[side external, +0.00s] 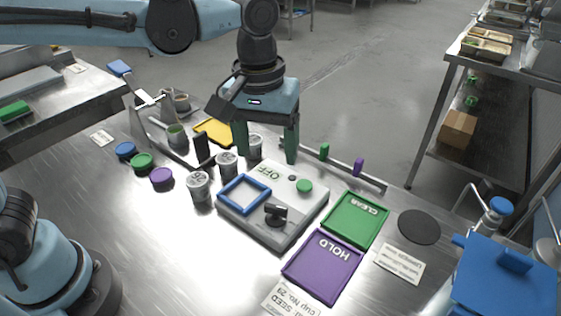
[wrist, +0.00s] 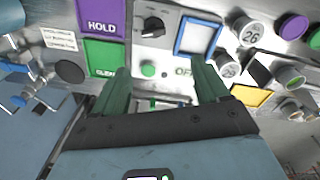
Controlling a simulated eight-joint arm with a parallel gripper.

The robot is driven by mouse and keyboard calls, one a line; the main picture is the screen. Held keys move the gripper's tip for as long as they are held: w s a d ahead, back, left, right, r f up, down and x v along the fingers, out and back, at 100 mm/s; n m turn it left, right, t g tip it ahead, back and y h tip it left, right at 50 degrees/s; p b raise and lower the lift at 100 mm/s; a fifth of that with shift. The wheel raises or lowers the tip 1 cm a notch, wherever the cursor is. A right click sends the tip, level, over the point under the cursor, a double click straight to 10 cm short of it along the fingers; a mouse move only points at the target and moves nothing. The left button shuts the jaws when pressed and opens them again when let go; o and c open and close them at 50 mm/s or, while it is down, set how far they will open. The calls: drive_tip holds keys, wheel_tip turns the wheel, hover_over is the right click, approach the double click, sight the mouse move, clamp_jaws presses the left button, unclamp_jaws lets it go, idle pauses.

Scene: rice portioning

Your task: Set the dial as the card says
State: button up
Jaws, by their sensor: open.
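The grey box (side external: 262,236) on the steel table carries a black dial (side external: 275,213), a green button (side external: 304,186), a blue square frame and the word OFF. The dial also shows in the wrist view (wrist: 152,27), with small marks around it that I cannot read. My gripper (side external: 266,152) is open and empty, pointing down above the table behind the box, apart from the dial. A white card (side external: 287,300) at the front edge reads "SEED" and "Cup No. 29", partly cut off. Another printed card (side external: 400,263) lies to its right, its text too small to read.
A green CLEAR tray (side external: 355,220) and a purple HOLD tray (side external: 322,267) lie right of the box. Several numbered cups (side external: 199,187) stand to its left. A rail with green and purple pegs (side external: 358,167) runs behind. A blue-lidded container (side external: 506,275) stands at right.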

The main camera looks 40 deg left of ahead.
sight(276, 206)
drive_tip(key=shift+n+g, duration=0.3)
drive_tip(key=f, duration=0.4)
drive_tip(key=d+f, duration=0.1)
drive_tip(key=f, duration=0.7)
drive_tip(key=shift+d+f, duration=0.1)
drive_tip(key=shift+d, duration=0.2)
drive_tip(key=c, duration=1)
drive_tip(key=shift+c, duration=0.2)
